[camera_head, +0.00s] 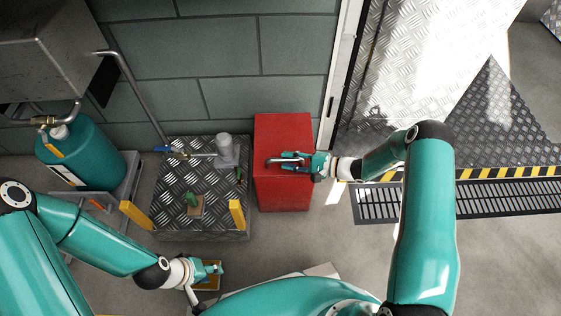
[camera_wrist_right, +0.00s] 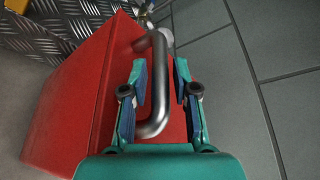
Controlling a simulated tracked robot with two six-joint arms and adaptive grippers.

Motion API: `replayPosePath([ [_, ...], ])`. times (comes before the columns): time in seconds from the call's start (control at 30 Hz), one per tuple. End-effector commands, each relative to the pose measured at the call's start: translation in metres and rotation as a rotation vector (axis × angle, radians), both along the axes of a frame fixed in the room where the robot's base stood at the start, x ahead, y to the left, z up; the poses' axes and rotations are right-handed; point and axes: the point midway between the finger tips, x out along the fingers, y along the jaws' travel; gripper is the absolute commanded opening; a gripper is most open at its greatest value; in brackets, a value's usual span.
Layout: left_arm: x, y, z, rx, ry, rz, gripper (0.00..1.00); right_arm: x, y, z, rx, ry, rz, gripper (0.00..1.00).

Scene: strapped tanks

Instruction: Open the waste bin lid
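The red waste bin (camera_head: 284,135) stands against the wall in the middle of the head view. Its lid looks closed, and a grey metal bar handle (camera_head: 280,160) sits on top. In the right wrist view the curved handle (camera_wrist_right: 159,110) runs between the fingers of my right gripper (camera_wrist_right: 160,82). The fingers are apart, one on each side of the bar, with a visible gap. In the head view my right gripper (camera_head: 298,160) is over the bin top and hides part of the handle. My left gripper (camera_head: 217,267) is low, left of the bin; its finger opening is unclear.
A chequer-plate platform (camera_head: 165,215) with a pipe, valve and yellow blocks stands left of the bin. A teal tank (camera_head: 85,160) is further left. A floor grate (camera_head: 470,201) and yellow-black striped edge lie right. The floor in front of the bin is mostly clear.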

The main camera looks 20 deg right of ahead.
Motion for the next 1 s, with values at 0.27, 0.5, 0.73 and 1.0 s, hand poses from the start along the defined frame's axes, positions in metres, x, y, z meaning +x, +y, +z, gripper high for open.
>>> replayPosePath([
  [0.27, 0.000, 0.000, -0.005, 0.000, 0.000, 0.000, 0.38, 0.012, 0.017, -0.005, 0.001, 0.001, 0.000, 0.29],
  [0.5, 0.000, 0.000, -0.005, 0.000, 0.000, 0.000, 0.38, 0.013, 0.018, -0.004, 0.000, 0.000, 0.000, 0.29],
  [0.73, 0.000, 0.000, -0.005, 0.000, 0.000, 0.000, 0.38, 0.013, 0.018, -0.004, 0.001, 0.000, 0.001, 0.00],
  [1.0, 0.000, 0.000, -0.005, 0.000, 0.000, -0.002, 0.38, 0.012, 0.029, -0.004, 0.002, 0.000, 0.004, 0.00],
])
